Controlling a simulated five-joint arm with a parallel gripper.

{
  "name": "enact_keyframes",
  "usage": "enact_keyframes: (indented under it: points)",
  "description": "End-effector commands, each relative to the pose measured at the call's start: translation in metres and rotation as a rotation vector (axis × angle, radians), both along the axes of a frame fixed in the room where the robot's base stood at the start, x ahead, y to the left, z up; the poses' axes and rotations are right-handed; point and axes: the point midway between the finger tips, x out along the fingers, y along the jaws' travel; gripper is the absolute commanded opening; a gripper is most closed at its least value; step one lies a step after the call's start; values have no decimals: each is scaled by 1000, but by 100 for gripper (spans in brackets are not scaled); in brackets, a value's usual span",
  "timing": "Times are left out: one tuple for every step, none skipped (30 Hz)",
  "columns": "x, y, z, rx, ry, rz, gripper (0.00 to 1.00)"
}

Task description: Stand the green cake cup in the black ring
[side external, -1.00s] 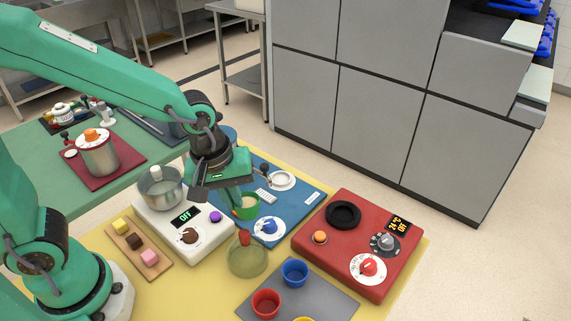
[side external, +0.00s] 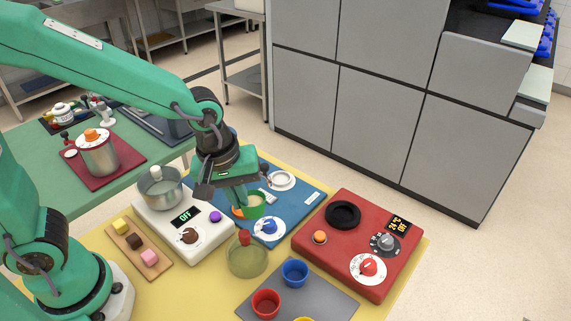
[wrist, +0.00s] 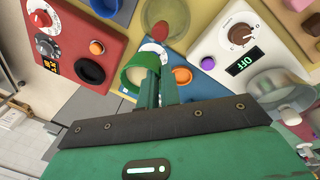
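The green cake cup (side external: 254,207) is over the blue board (side external: 291,218) in the side view. It also shows in the wrist view (wrist: 127,77), its open mouth facing the camera. My gripper (side external: 241,206) is at the cup's left side, its fingers (wrist: 156,92) close together at the cup's wall; it appears shut on that wall. The cup's base is hard to make out. The black ring (side external: 343,214) lies on top of the red unit (side external: 337,240), to the right of the cup and apart from it. It shows in the wrist view too (wrist: 89,71).
The red unit carries an orange button (side external: 320,237), knobs and a display. A white scale-like unit (side external: 181,222) with a metal pot (side external: 160,187) stands left. A clear dome with a red knob (side external: 246,254) stands in front. Red (side external: 266,303) and blue (side external: 294,272) cups stand on a grey mat.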

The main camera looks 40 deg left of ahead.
Motion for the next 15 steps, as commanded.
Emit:
enact_keyframes:
  points:
    - [5,-3,0,2,-1,-9,0]
    - [9,-5,1,2,-2,-16,0]
    - [14,-8,2,2,-4,-27,0]
    - [18,-10,2,4,-5,-35,0]
    - [23,-12,3,5,-7,-43,0]
    - [30,-16,3,6,-9,-56,0]
    - [35,-19,4,7,-11,-68,0]
    - [40,-22,4,8,-12,-78,0]
    - [48,-26,5,10,-14,-94,0]
    - [54,-29,5,12,-15,-106,0]
    - [60,-33,5,14,-18,-117,0]
    - [68,-37,5,15,-20,-134,0]
    - [74,-41,5,16,-23,-146,0]
    - [80,-44,5,18,-25,-158,0]
    - [87,-49,4,20,-28,-176,0]
